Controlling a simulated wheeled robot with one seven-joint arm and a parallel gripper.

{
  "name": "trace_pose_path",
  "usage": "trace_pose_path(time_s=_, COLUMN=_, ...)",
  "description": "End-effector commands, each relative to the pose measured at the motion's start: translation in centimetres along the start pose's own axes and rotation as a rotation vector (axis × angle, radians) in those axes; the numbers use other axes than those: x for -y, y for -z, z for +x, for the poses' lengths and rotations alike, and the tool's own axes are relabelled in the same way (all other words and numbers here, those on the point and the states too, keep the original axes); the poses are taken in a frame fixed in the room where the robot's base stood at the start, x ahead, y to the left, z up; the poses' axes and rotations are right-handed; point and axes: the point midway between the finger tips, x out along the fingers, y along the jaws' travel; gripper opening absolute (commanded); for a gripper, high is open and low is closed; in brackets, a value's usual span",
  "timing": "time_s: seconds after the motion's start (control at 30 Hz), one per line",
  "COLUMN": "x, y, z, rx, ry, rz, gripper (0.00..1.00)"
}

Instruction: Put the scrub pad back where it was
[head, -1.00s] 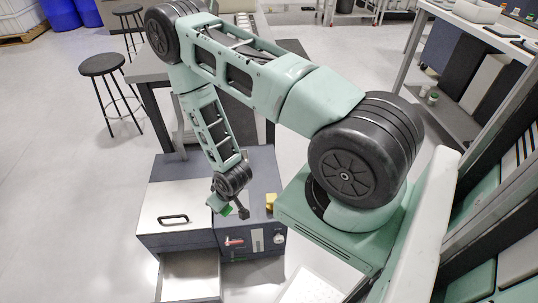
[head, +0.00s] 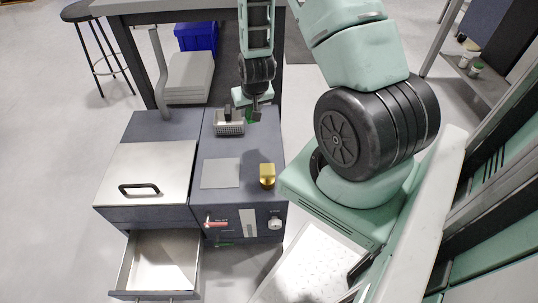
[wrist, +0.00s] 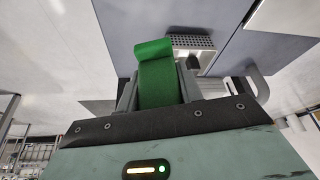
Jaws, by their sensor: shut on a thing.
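The green scrub pad (wrist: 158,85) is between my gripper's fingers in the wrist view. Its far end bends over to the left. In the head view only a small bit of green (head: 250,117) shows at my gripper (head: 256,106). My gripper is shut on the pad, at the back right of the dark unit, beside or above the right end of a grey perforated basket (head: 229,129). A dark object (head: 228,114) stands in the basket. The basket also shows just beyond the pad in the wrist view (wrist: 193,41). Whether pad and basket touch cannot be told.
The unit's top holds a light grey square plate (head: 221,174) and a gold block (head: 267,174). A metal lid with a black handle (head: 139,189) is at left, with an open, empty drawer (head: 164,262) below. A blue bin (head: 196,37) stands behind.

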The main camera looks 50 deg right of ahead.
Motion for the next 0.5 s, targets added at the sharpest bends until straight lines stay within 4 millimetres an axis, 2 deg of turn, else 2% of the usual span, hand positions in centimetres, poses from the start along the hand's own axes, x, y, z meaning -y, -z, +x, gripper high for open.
trace_pose_path(time_s=0.03, x=-0.9, y=-0.3, z=1.8, rx=-0.007, ry=-0.015, rz=0.037, gripper=0.11)
trace_pose_path(time_s=0.1, x=-2.0, y=-0.3, z=2.3, rx=-0.006, ry=-0.034, rz=0.085, gripper=0.11)
trace_pose_path(time_s=0.3, x=-4.6, y=-0.5, z=3.2, rx=-0.004, ry=-0.083, rz=0.201, gripper=0.11)
trace_pose_path(time_s=0.5, x=-6.0, y=-0.7, z=3.3, rx=-0.002, ry=-0.111, rz=0.266, gripper=0.11)
